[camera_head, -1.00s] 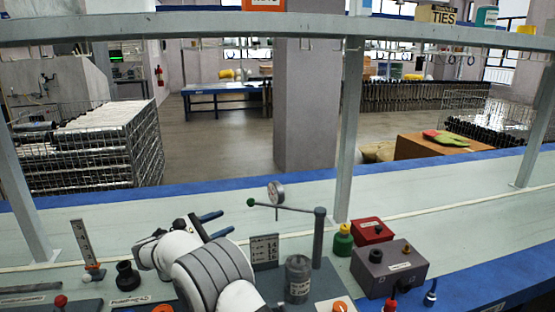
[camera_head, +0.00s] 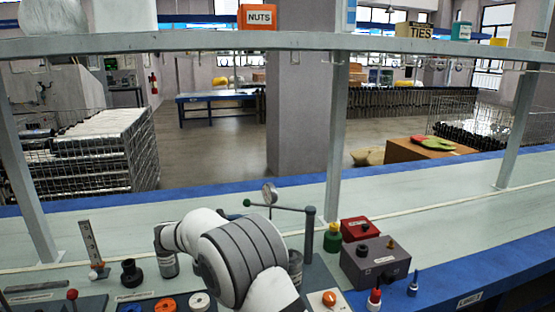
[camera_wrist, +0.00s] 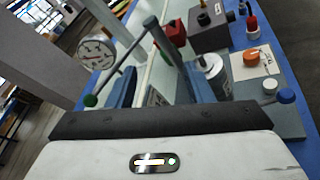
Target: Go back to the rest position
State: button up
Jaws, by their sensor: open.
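My gripper (camera_wrist: 163,88) shows in the wrist view with its two blue fingers apart and nothing seen between them. In the head view it is hidden, with my white and grey arm raised over the bench. A round dial gauge (camera_wrist: 96,53) hangs near the gripper in the wrist view, on a green-tipped rod from a grey post. The gauge (camera_head: 269,193) also shows in the head view, behind my arm. A grey cylinder (camera_head: 296,265) stands at the post's foot, partly hidden by my arm.
A grey box (camera_head: 375,262), a red box (camera_head: 354,229) and a green-and-yellow bottle (camera_head: 332,238) stand right of the post. An upright scale (camera_head: 91,245) and a black fitting (camera_head: 131,273) are at left. A shelf rail (camera_head: 400,43) crosses above the bench.

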jog(key=s+d+r+m+g+y+p, duration=0.2)
jog(key=s+d+r+m+g+p, duration=0.15)
jog(key=s+d, duration=0.45)
jog(key=s+d+r+m+g+y+p, duration=0.25)
jog(key=s+d+r+m, duration=0.2)
jog(key=d, duration=0.65)
jog(key=s+d+r+m+y+p, duration=0.1)
jog(key=s+m+y, duration=0.1)
jog(key=s, duration=0.5)
jog(key=s+d+r+m+y+p, duration=0.1)
jog(key=s+d+m+y+p, duration=0.1)
jog(key=s+m, duration=0.3)
jog(key=s+d+r+m+y+p, duration=0.1)
jog(key=s+m+y, duration=0.3)
jog(key=s, duration=0.7)
jog(key=shift+s+d+p, duration=0.2)
jog(key=shift+d+p, duration=0.45)
jog(key=shift+p, duration=0.1)
